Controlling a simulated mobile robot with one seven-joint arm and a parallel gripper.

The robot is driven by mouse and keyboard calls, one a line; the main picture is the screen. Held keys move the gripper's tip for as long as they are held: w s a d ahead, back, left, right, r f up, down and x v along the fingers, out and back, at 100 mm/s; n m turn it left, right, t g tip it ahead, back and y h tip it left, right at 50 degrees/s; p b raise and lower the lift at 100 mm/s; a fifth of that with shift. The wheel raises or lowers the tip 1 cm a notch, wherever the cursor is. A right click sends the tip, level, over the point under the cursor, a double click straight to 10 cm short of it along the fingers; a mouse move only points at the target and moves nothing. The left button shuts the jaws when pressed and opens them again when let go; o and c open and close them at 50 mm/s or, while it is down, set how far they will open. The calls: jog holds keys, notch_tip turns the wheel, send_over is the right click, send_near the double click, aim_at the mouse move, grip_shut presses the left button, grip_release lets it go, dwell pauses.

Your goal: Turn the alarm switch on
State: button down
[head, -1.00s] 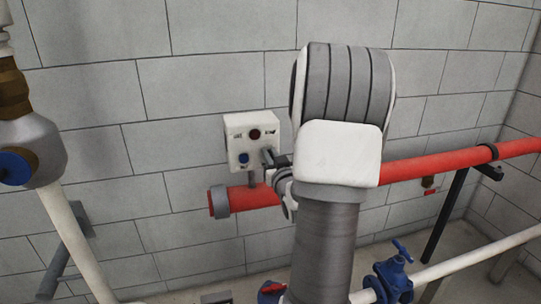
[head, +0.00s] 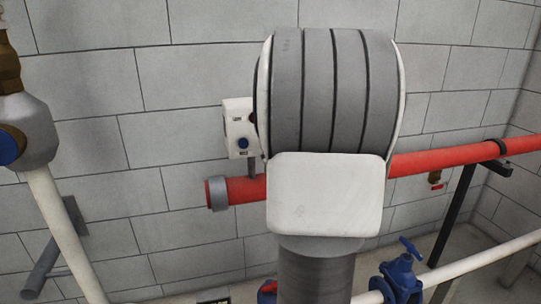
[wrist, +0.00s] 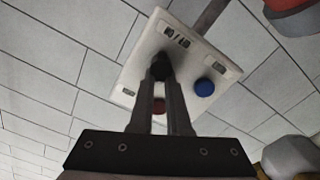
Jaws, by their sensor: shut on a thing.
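A white control box (head: 236,130) is in front of the block wall in the head view, its right part hidden by my arm. In the wrist view the box (wrist: 137,62) fills the upper middle, tilted in the picture. It has a black knob (wrist: 161,64), which looks like the alarm switch, with a label beside it, a blue button (wrist: 204,87) and a red one (wrist: 159,105) partly behind my fingers. My gripper (wrist: 161,80) is shut on the black knob. The knob's exact position is hard to tell. My gripper is hidden in the head view.
A red pipe (head: 440,159) runs along the wall below and right of the box. A white pipe with a blue valve (head: 402,276) is at the lower right. Another pipe with a blue-capped fitting (head: 26,130) stands at the left.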

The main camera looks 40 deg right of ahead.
jog(key=n+b, duration=0.4)
jog(key=b, duration=0.1)
jog(key=n+b, duration=0.2)
jog(key=b, duration=0.1)
jog(key=shift+w+a+f+n, duration=0.15)
jog(key=shift+a+f+n, duration=0.05)
jog(key=shift+a+n, duration=0.1)
jog(key=shift+b, duration=0.35)
jog(key=c, duration=0.9)
grip_release()
jog(key=shift+f, duration=0.1)
